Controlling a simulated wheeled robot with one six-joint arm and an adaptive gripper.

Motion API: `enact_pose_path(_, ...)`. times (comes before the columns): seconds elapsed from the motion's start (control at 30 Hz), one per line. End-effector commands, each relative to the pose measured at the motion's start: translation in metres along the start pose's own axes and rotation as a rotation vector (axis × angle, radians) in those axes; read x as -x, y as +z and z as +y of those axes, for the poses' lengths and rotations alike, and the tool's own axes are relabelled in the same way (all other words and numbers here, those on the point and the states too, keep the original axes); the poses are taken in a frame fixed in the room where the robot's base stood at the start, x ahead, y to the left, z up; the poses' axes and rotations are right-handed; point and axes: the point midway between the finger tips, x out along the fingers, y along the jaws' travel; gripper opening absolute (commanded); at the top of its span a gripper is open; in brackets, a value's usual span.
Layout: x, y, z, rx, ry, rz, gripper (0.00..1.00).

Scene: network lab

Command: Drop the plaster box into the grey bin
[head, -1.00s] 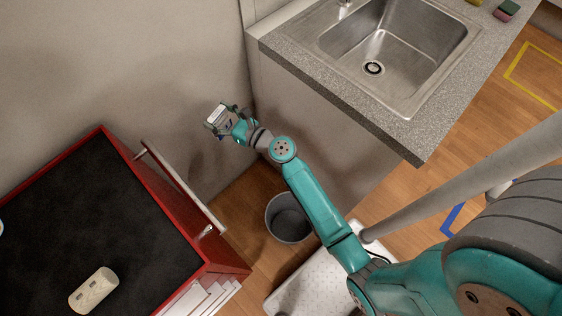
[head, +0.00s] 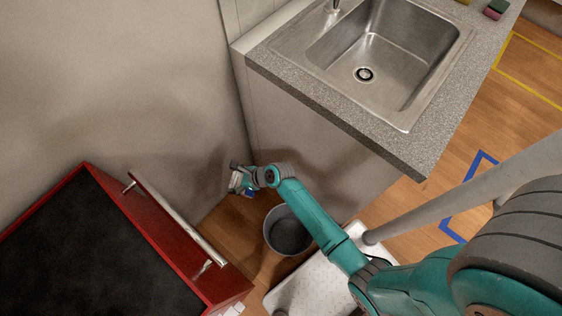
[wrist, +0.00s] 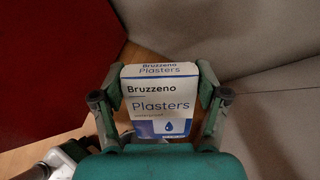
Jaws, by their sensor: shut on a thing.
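The plaster box (wrist: 160,100), white with a blue lower edge and the words "Bruzzeno Plasters", sits between the two fingers of my gripper (wrist: 160,98) in the wrist view. The fingers are shut on its left and right sides. In the head view my gripper (head: 238,181) is low by the wall, left of and a little beyond the grey bin (head: 287,232). The box is small and mostly hidden there. The bin stands on the floor, open at the top, with no contents that I can make out. The gripper is not over the bin's opening.
A red cabinet with a black top (head: 85,250) and a rail handle stands left of the bin. A counter with a sink (head: 385,60) stands behind and right. A white dotted platform (head: 320,285) lies near the bin's front.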

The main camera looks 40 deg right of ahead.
Motion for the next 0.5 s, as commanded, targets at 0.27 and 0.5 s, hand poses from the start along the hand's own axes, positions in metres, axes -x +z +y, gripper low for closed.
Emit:
enact_pose_path(0.27,-0.020,-0.096,0.043,0.103,0.080,0.356,0.46)
enact_pose_path(0.5,-0.014,-0.183,0.070,0.194,0.112,0.618,0.46)
